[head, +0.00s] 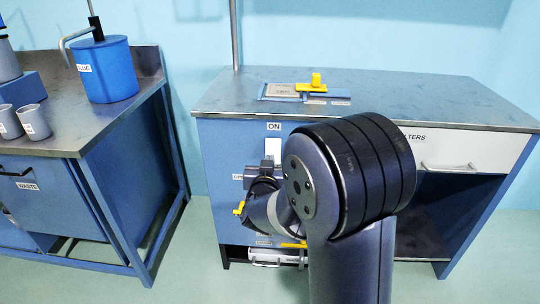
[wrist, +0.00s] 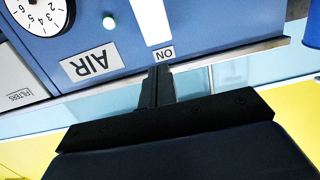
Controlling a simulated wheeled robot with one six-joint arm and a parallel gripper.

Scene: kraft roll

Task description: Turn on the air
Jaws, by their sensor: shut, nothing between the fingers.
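The AIR label (wrist: 92,62) is on the blue front panel in the wrist view, where the writing is upside down. The ON label (wrist: 164,54) is beside the end of a white upright plate (wrist: 153,18). In the head view the ON label (head: 273,126) is above the white plate (head: 273,148). My gripper (wrist: 158,75) is shut and empty, its tips close to the ON label in the wrist view. In the head view my gripper (head: 271,163) is in front of the panel, and my arm hides much of the panel. I cannot tell whether it touches. No switch lever is clearly visible.
A FILTERS drawer (head: 465,150) is at the right. A yellow-handled tool (head: 314,84) lies on the bench top (head: 400,92). A blue can (head: 107,72) stands on the left bench.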

